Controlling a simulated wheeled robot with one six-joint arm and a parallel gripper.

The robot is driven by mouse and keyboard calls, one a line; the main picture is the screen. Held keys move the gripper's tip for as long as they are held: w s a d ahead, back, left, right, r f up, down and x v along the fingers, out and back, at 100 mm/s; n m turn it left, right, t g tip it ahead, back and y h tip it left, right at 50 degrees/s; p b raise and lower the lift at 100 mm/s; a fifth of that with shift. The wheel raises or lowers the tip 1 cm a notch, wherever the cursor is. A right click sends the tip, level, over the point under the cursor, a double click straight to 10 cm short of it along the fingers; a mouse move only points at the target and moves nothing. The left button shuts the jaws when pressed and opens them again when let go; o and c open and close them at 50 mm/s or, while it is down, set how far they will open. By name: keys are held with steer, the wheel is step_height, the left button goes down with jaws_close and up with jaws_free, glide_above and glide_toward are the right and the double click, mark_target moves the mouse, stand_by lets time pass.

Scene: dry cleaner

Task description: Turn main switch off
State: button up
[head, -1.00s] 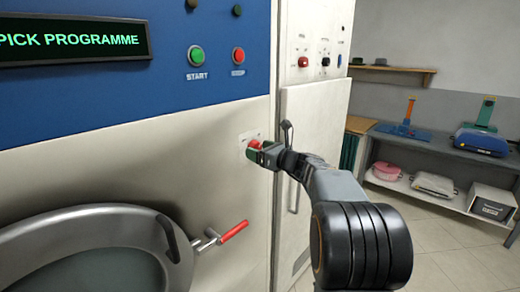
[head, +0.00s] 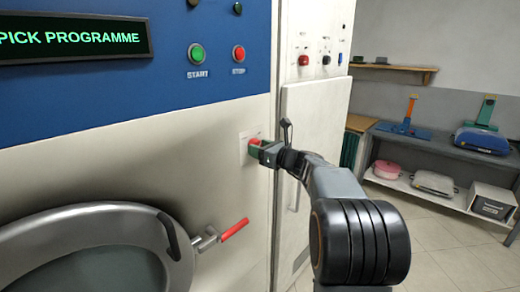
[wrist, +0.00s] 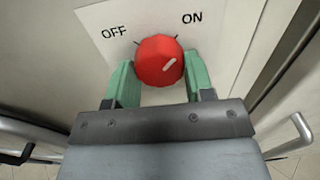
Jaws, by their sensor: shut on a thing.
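The main switch is a red faceted knob (wrist: 157,58) on a white label plate (wrist: 105,17) marked OFF at left and ON at right. It also shows in the head view as a small red knob (head: 254,143) on the cream machine front. A short white mark on the knob sits right of its middle, slanting up and right, on the ON side. My gripper (wrist: 158,82) has one green finger on each side of the knob and is shut on it. In the head view, my gripper (head: 262,149) partly covers the knob and plate.
Above is a blue panel (head: 100,85) with a green START button (head: 197,53) and a red STOP button (head: 238,53). A round door (head: 60,220) with a red-handled lever (head: 234,230) is at lower left. A shelf unit (head: 450,200) and open floor are at right.

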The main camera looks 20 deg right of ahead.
steer(key=shift+f+b, duration=0.15)
steer(key=shift+b, duration=0.25)
steer(key=shift+d+r+n+b, duration=0.1)
steer(key=shift+n+b, duration=4.15)
steer(key=shift+n, duration=0.15)
steer(key=shift+r+n+b, duration=0.1)
steer(key=shift+n+b, duration=4.15)
steer(key=shift+n, duration=0.15)
steer(key=shift+r, duration=0.1)
steer(key=o, duration=0.9)
steer(key=b+v, duration=0.2)
steer(key=v, duration=1.1)
steer(key=shift+s+d, duration=0.1)
steer(key=shift+s, duration=0.25)
